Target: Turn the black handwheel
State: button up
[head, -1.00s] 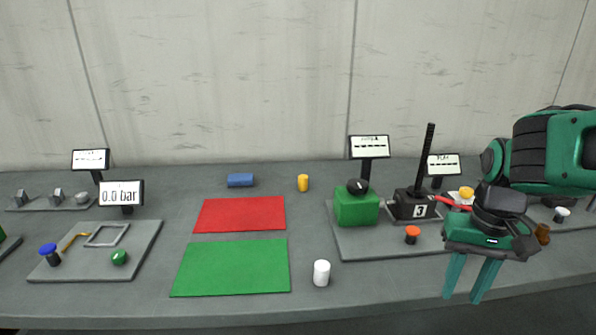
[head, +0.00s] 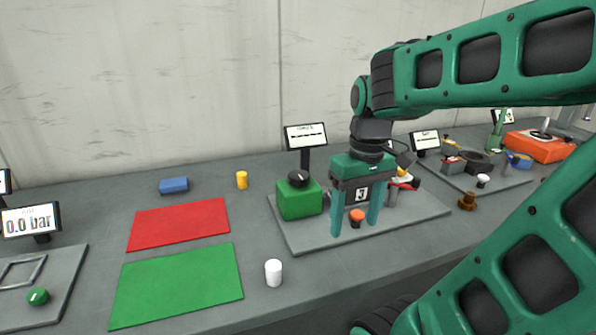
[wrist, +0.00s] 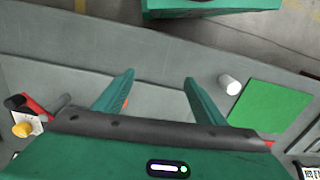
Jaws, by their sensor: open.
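The wrist view shows neither round part clearly.
An orange-topped button (head: 356,214) stands between my fingers in the head view. A white cylinder (head: 273,272) stands near the table's front edge. Red (head: 178,223) and green (head: 178,285) mats lie left. A display (head: 305,136) stands behind the green box. A brown piece (head: 467,201) stands right.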

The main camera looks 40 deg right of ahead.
jog(key=w+d+r+n, duration=0.1)
jog(key=w+r+n, duration=0.65)
jog(key=w, duration=0.45)
jog(key=n, duration=1)
send_near(299, 174)
jog(key=shift+m, duration=0.35)
jog(key=f, duration=0.8)
jog(key=shift+s+a+f, duration=0.1)
jog(key=shift+a+f, duration=0.15)
jog(key=shift+f, duration=0.1)
jog(key=c, duration=1.1)
jog(key=shift+o, duration=0.2)
jog(key=shift+d, duration=0.3)
jog(key=shift+a, duration=0.25)
